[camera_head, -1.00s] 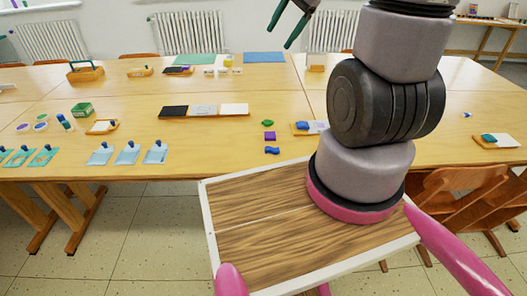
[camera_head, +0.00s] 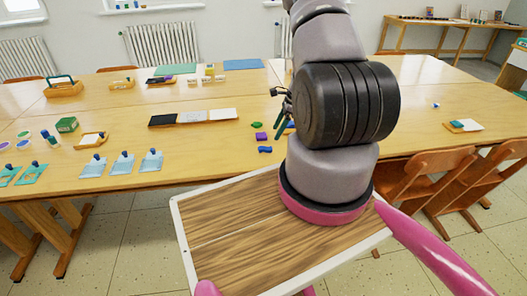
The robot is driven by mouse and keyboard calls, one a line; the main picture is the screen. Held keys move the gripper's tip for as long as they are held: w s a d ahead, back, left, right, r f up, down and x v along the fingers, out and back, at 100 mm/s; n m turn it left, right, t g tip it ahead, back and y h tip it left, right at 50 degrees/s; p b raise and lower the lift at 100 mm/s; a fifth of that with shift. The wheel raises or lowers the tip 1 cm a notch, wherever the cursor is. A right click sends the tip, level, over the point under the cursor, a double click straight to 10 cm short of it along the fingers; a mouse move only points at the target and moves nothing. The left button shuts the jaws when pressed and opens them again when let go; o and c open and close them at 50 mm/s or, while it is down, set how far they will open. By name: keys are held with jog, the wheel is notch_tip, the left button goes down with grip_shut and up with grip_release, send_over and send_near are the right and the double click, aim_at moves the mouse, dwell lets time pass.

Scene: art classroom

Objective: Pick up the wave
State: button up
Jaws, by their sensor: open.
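A small blue piece with a wavy outline, which looks like the wave (camera_head: 265,150), lies on the table near its front edge. A purple block (camera_head: 261,136) and a green piece (camera_head: 256,125) lie just behind it in a short row. My gripper (camera_head: 281,128), with dark green fingers, is open and pointing down. It appears just right of these pieces in the picture, partly hidden behind my arm. Its exact height above the table cannot be told. Its fingers hold nothing that I can see.
Light blue cards with stamps (camera_head: 123,164) lie further left at the front edge. Wooden chairs (camera_head: 425,178) stand at the right. The table right of my arm is mostly clear.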

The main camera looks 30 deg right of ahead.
aim_at(267, 148)
jog(key=x, duration=0.8)
jog(key=shift+w+a+f, duration=0.1)
jog(key=shift+a+f, duration=0.05)
jog(key=shift+f, duration=0.05)
grip_shut()
